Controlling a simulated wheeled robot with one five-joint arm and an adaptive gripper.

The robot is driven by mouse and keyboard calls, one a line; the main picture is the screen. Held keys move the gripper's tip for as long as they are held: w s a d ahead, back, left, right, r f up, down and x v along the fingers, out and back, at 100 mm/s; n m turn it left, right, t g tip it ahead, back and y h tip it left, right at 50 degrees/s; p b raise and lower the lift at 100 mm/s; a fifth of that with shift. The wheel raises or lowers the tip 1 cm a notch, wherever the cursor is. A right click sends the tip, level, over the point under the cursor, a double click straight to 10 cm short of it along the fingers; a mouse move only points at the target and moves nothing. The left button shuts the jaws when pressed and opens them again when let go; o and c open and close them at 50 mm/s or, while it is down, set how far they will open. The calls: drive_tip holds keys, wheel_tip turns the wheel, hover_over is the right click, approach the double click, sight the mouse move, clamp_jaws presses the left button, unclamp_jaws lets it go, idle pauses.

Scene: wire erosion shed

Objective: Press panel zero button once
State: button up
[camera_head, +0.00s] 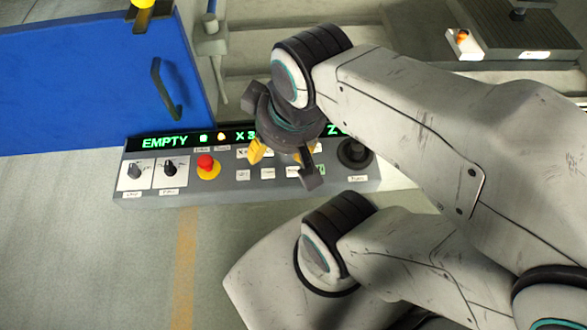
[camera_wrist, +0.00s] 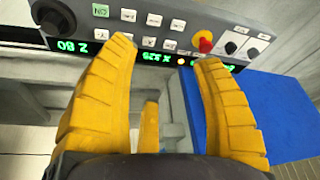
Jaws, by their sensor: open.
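The control panel (camera_head: 140,190) is a grey box with a dark strip of green readouts, including EMPTY and digits beside X and Z. Small white buttons (camera_head: 267,173) sit in rows at its middle; they also show in the wrist view (camera_wrist: 148,42). Their labels are too small to read, so I cannot tell which one is zero. My gripper (camera_head: 284,154) is open and empty over this button area and hides part of it. In the wrist view, its yellow fingers (camera_wrist: 165,50) spread apart below the buttons, overlapping the readout strip. Contact with the panel is not clear.
A red mushroom button (camera_head: 206,165) and two black knobs (camera_head: 170,167) are left on the panel. A blue door (camera_head: 80,75) stands behind left. The floor in front is clear.

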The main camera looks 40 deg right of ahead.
clamp_jaws()
idle(0.4)
drive_tip(key=c, duration=1.2)
unclamp_jaws()
